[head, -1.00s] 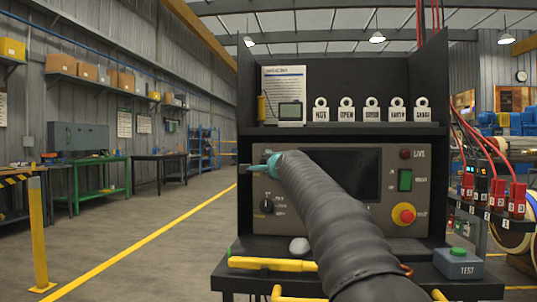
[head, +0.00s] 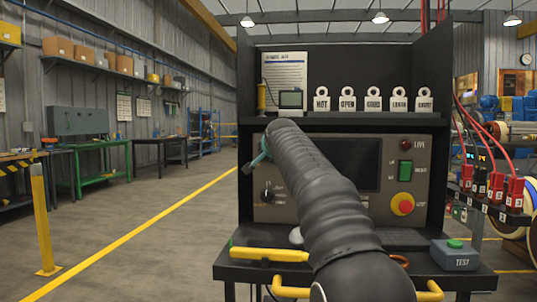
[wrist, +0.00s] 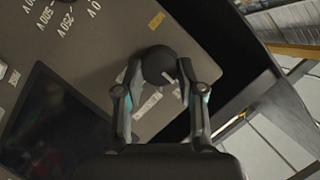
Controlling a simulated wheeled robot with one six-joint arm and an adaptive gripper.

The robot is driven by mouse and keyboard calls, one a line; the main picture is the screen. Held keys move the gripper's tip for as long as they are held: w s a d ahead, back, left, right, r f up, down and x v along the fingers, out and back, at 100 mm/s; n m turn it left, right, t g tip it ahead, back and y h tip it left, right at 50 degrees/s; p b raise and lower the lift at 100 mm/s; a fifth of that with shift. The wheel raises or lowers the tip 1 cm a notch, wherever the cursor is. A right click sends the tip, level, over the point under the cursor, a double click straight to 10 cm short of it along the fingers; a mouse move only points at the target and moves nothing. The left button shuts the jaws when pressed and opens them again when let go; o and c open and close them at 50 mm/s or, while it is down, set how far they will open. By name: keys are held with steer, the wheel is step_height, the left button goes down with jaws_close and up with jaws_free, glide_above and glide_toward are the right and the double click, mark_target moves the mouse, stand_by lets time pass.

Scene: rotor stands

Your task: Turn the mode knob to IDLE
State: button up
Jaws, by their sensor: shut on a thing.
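In the wrist view, a round black knob (wrist: 158,66) stands on the beige panel (wrist: 88,55) between the fingertips of my gripper (wrist: 157,74). I take it as the mode knob. The fingers are shut on its sides. Small label plates lie beside it, but I cannot read them or see where the knob points. In the head view, my gripper (head: 252,163) is at the upper left of the panel (head: 290,212). My arm and gripper hide the knob there.
A second black knob (head: 267,194) with voltage marks sits lower on the panel. To the right are a dark screen (head: 362,168), a green switch (head: 405,173) and a red emergency button (head: 403,204). A yellow-handled tool (head: 270,254) and a TEST box (head: 455,255) lie on the bench.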

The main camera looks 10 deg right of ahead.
stand_by(0.4)
steer(key=o, duration=1.1)
steer(key=shift+o, duration=0.2)
steer(key=v, duration=1.2)
steer(key=s+f+n+g, duration=0.9)
steer(key=s+f, duration=3)
steer(key=s, duration=0.1)
steer(key=shift+s+n+y, duration=0.3)
steer(key=shift+s+n, duration=0.1)
